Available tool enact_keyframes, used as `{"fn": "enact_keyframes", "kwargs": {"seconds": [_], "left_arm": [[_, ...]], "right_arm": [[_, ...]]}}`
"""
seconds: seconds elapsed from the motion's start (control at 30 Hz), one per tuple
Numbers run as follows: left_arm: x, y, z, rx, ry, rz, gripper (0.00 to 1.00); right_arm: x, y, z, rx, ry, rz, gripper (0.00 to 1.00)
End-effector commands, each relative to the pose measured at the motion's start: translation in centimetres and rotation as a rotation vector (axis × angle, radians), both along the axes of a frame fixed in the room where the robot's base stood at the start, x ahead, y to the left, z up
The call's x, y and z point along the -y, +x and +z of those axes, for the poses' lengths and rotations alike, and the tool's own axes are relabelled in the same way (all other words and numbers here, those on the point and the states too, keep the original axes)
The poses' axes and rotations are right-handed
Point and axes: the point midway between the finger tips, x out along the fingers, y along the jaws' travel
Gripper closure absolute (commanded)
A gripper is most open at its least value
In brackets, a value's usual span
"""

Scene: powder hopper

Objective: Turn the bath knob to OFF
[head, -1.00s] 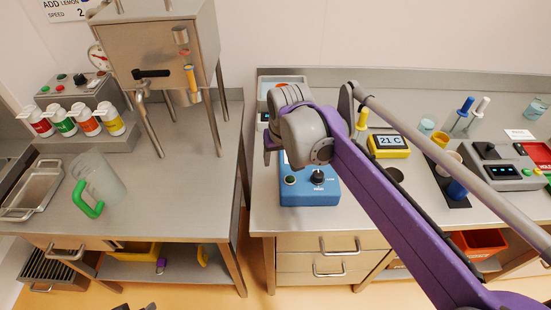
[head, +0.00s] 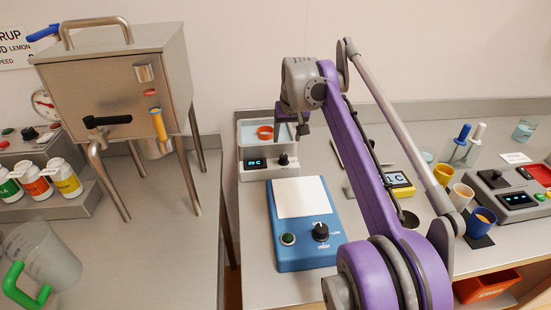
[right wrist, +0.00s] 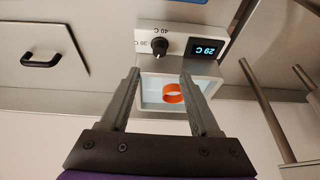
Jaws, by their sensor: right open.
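The bath (head: 242,137) is a pale box at the back left of the right-hand counter, with an orange ring (head: 265,132) inside. Its front has a lit display (head: 257,163) and a black bath knob (head: 283,159). I cannot make out an OFF mark. My right gripper (head: 291,127) is open and empty above the bath. Its fingertips (right wrist: 160,73) show apart in the right wrist view, not touching the knob. My left gripper is out of view.
A blue stirrer-like device (head: 305,248) with a white plate and its own black knob (head: 320,231) stands in front of the bath. A steel hopper (head: 118,85) stands left, past a gap between counters.

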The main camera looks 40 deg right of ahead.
Motion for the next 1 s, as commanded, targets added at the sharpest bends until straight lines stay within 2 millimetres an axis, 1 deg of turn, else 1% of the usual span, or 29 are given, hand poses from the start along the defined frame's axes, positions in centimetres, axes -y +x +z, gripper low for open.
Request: {"fn": "enact_keyframes", "kwargs": {"seconds": [0.07, 0.17, 0.4, 0.5, 0.6, 0.73, 1.0], "left_arm": [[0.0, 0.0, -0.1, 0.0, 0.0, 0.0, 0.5], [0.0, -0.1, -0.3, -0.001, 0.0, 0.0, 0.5], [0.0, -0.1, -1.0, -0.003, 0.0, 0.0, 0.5], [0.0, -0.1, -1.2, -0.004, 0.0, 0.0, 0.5], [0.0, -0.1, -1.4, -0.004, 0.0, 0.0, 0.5], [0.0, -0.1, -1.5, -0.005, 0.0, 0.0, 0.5], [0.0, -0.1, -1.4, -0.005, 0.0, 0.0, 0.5]], "right_arm": [[0.2, 0.3, -0.6, 0.001, 0.0, -0.001, 0.37], [0.4, 0.8, -2.0, 0.001, 0.0, 0.0, 0.37], [1.1, 2.4, -6.4, 0.001, 0.0, 0.0, 0.37], [1.3, 3.0, -7.8, 0.001, 0.0, 0.0, 0.37], [1.5, 3.3, -8.8, 0.001, 0.0, 0.0, 0.37], [1.6, 3.6, -9.5, 0.001, 0.0, 0.0, 0.37], [1.6, 3.7, -9.6, 0.001, 0.0, 0.0, 0.37]]}}
